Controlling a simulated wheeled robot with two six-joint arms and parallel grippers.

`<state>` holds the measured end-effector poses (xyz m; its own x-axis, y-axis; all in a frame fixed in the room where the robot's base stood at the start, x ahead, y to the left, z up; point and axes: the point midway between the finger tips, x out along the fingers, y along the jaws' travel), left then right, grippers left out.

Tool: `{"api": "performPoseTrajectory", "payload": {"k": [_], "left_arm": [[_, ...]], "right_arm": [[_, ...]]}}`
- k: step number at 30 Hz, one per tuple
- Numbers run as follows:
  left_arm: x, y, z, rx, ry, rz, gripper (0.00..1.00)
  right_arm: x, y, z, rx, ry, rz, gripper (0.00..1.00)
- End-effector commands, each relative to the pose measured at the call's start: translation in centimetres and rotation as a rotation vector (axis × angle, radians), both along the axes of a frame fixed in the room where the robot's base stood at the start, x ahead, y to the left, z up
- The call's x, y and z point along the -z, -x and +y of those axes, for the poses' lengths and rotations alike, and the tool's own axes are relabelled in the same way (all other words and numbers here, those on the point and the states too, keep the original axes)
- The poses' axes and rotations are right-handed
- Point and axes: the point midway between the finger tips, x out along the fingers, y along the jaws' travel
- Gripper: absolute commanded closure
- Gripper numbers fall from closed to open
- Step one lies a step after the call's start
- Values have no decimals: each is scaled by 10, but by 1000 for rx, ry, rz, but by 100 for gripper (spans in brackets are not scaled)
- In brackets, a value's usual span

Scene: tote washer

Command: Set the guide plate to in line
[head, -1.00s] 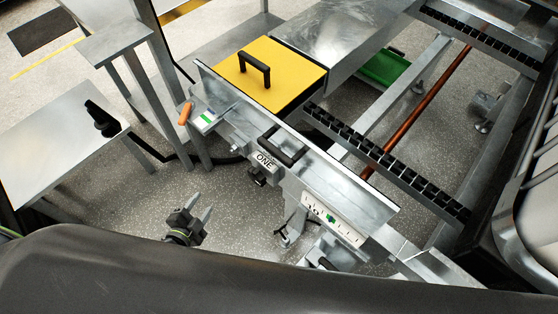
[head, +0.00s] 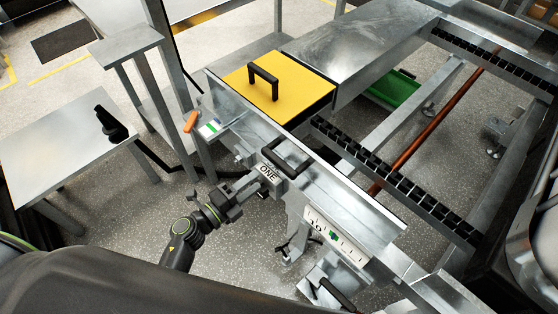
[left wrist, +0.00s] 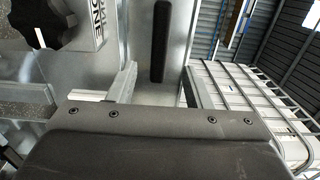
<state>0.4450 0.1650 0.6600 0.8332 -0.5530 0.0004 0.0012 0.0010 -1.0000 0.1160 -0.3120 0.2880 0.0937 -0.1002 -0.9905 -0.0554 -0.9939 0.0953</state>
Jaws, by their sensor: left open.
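The guide plate (head: 352,197) is a long upright metal plate running diagonally along the near side of the machine. A black handle (head: 288,155) is on its near face; a black bar (left wrist: 158,45), seemingly this handle, shows ahead of the fingers in the left wrist view. A bracket labelled ONE (head: 268,173) sits below it. A white scale (head: 336,238) with a green mark is near the plate's right end. My left gripper (head: 258,183) is open in front of the bracket, just below the handle; whether it touches is unclear. My right gripper is not in view.
A yellow lid (head: 283,88) with a black handle lies behind the plate. An orange-tipped lever (head: 191,122) is at the plate's left end. A dark knob (left wrist: 45,20) is close by in the left wrist view. A metal table (head: 60,150) stands at left.

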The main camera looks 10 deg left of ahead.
Motion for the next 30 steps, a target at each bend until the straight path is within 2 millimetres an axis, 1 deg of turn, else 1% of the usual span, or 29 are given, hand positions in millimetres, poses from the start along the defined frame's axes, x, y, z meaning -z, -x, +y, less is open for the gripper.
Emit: {"api": "performPoseTrajectory", "payload": {"k": [1,6,9,13,18,27,28,30], "left_arm": [[-2,-11,-7,0,2,-2,55],[-1,-42,-28,1,3,-1,55],[0,-57,-38,0,3,-1,55],[0,-73,-48,0,2,0,55],[1,-83,-55,0,0,1,55],[1,-84,-56,-1,0,1,55],[1,-84,-56,-1,0,1,57],[1,-84,-56,-1,0,1,66]], "right_arm": [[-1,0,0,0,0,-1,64],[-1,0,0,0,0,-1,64],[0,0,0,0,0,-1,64],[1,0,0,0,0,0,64],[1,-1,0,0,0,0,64],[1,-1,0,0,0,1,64],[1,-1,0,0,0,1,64],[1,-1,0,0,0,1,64]]}}
